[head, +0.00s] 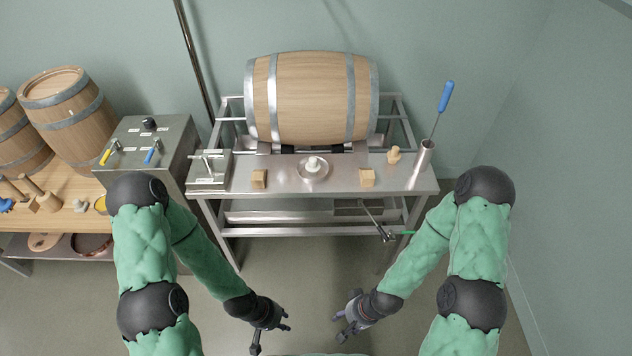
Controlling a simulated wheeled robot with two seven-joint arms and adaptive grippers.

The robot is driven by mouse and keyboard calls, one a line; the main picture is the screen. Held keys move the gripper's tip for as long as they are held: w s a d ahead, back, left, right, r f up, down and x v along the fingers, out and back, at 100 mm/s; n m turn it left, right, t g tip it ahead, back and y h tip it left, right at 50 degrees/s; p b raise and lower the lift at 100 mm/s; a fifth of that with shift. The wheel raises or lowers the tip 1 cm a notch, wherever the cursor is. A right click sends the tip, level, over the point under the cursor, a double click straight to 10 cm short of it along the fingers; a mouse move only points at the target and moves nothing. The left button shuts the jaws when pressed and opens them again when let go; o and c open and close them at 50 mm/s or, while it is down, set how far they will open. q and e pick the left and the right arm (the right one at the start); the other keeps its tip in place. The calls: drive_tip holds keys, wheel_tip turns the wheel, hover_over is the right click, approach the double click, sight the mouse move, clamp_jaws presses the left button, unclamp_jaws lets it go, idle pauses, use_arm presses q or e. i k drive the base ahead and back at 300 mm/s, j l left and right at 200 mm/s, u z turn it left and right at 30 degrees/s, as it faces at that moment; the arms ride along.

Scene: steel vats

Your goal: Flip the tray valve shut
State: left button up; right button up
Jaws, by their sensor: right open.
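The tray valve (386,236) sits at the lower end of a thin metal pipe that slopes down from the grey tray (355,208) under the steel bench. Its green lever (404,232) sticks out to the right, near my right forearm; its exact angle is too small to tell. My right gripper (340,328) is open and empty, below and left of the valve, not touching it. My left gripper (271,334) looks open and empty, further left, in front of the bench.
The bench carries wooden blocks, a round drain fitting (313,168) and a tube (422,160) holding a blue-handled tool (446,96). A control cabinet (165,135) stands left. The floor before the bench is clear.

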sight(390, 233)
drive_tip(key=i+l, duration=0.25)
drive_tip(key=l, duration=0.15)
drive_tip(key=i+l, duration=0.25)
drive_tip(key=l, duration=0.15)
drive_tip(key=i+l, duration=0.2)
drive_tip(key=l, duration=0.2)
drive_tip(key=z, duration=0.05)
